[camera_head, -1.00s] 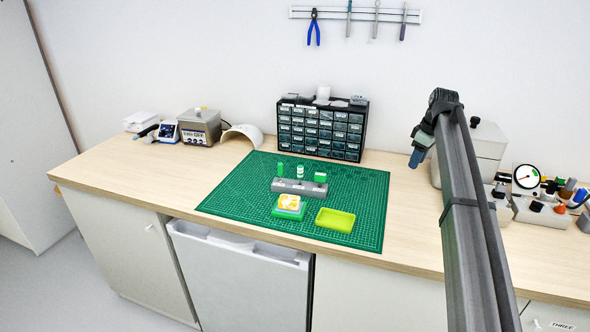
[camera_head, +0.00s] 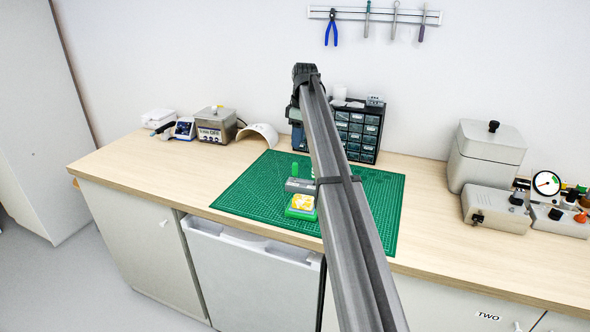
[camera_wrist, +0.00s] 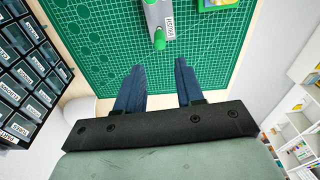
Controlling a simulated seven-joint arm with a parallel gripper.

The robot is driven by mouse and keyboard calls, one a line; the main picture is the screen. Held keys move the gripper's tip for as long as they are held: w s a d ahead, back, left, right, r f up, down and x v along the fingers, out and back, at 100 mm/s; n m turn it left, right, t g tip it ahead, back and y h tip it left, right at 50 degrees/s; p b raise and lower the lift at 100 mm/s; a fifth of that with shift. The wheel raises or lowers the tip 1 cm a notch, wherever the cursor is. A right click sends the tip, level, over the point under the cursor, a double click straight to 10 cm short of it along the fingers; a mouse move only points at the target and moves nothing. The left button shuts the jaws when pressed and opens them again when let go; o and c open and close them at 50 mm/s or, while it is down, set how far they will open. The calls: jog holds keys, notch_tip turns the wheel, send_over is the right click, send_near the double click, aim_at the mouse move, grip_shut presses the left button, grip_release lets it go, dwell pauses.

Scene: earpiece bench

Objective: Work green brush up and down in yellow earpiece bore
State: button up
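The green brush (camera_head: 295,169) stands upright at the left end of a grey rack (camera_head: 299,186) on the green mat. In the wrist view its green top (camera_wrist: 160,39) shows beside a label that seems to read BRUSH, on the rack (camera_wrist: 153,14). The yellow earpiece (camera_head: 303,202) sits on a green base in front of the rack; its bore cannot be made out. A yellow piece shows at the wrist view's top edge. My gripper (camera_wrist: 160,68) is open and empty, its blue fingers apart, above the mat and short of the brush. In the head view my arm hides the rack's right part.
A black drawer cabinet (camera_head: 358,132) stands behind the mat (camera_head: 245,190). A white curved shell (camera_head: 260,134) and a grey box device (camera_head: 215,125) stand back left. Grey boxes (camera_head: 488,152) and a gauge (camera_head: 546,183) stand right. The mat's left part is clear.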

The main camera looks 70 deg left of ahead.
aim_at(296, 163)
jog(key=shift+s+a+f, duration=0.15)
jog(key=shift+f, duration=2.3)
jog(key=shift+s+a+f, duration=0.15)
jog(key=shift+f, duration=2.3)
grip_shut()
jog(key=shift+r, duration=1.65)
jog(key=shift+r, duration=2.35)
